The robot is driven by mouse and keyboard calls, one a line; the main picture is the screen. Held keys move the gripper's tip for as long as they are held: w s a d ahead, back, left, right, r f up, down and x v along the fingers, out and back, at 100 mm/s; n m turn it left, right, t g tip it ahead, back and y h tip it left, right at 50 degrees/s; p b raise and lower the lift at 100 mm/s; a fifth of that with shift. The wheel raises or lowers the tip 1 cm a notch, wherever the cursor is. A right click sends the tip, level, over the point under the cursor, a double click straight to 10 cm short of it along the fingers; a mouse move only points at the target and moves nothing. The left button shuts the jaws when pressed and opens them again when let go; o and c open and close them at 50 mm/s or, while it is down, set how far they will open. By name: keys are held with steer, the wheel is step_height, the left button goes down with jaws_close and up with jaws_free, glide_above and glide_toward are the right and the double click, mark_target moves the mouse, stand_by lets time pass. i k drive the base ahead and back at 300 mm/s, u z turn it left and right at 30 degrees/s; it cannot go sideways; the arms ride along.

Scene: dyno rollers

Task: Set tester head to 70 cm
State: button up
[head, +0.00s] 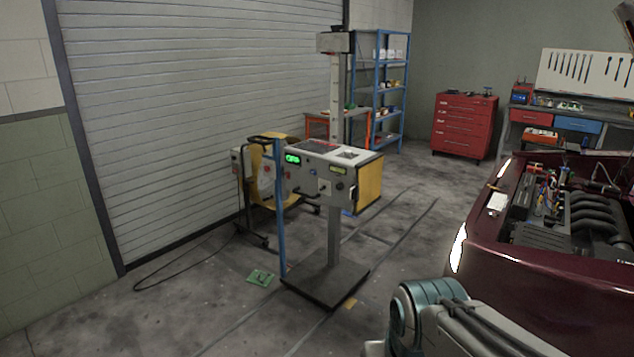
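The display's digits are too small to read. A flat dark base (325,282) carries the column, and a blue upright post (280,215) stands at its left. My arm shows at the bottom right, apart from the tester. My gripper is not in view.
A dark red car (540,240) with its engine bay open is at the right. A yellow machine (264,180) stands behind the tester. A red tool cabinet (464,124), blue shelf (385,95) and workbench (570,118) line the back. Floor in front of the tester is mostly clear.

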mark_target(302, 184)
steer(key=z, duration=0.25)
steer(key=i, duration=1.15)
steer(key=u, duration=0.35)
steer(key=i, duration=1.95)
steer(key=u, duration=0.8)
